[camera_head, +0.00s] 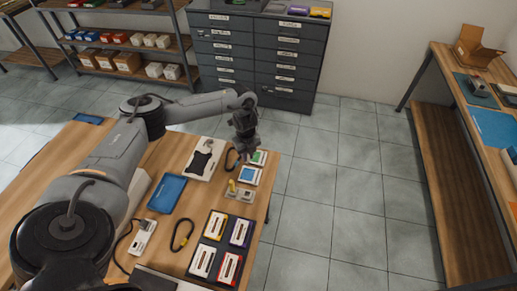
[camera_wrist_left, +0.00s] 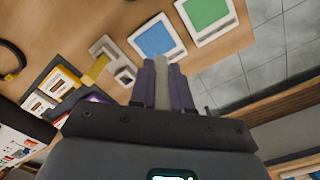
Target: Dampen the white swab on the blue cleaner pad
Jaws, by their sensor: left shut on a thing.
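The blue cleaner pad sits in a white square holder near the table's right edge; it shows in the head view (camera_head: 248,175) and in the left wrist view (camera_wrist_left: 155,38). My left gripper (camera_head: 241,158) is over this edge, beside the pads. In the left wrist view its fingers (camera_wrist_left: 162,85) are shut on a pale, narrow thing, which looks like the white swab (camera_wrist_left: 161,72). Its tip is hard to make out. The fingertips appear just beside the blue pad; I cannot tell whether the swab touches it. My right gripper is not in view.
A green pad (camera_head: 258,158) in a like holder is beside the blue one. A grey block with a yellow piece (camera_head: 240,193) is on the other side. A dark tray of cassettes (camera_head: 222,250), a blue case (camera_head: 167,194) and black cable loops (camera_head: 182,235) lie nearby.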

